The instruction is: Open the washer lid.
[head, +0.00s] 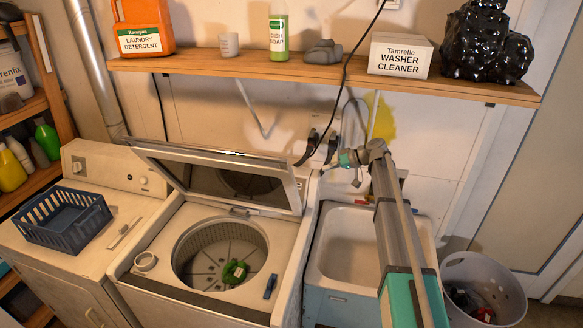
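The washer (150,283) is a white top-loader left of the sink. Its lid (225,183), a pale frame around a dark panel, stands raised and tilted above the back of the opening. The round drum (205,240) is exposed, with a green item (235,271) inside. My arm reaches from the lower right over the sink, and its wrist end, with my gripper (334,162), is small in the picture just right of the lid's right edge. The fingers are not clear against dark hoses and fittings, so I cannot tell whether they touch the lid.
The utility sink (316,262) is right of the washer, and a white bin (515,290) stands beyond it. A wooden shelf (300,70) with bottles and a washer cleaner box (400,55) runs above. A blue basket (62,232) sits on the left machine.

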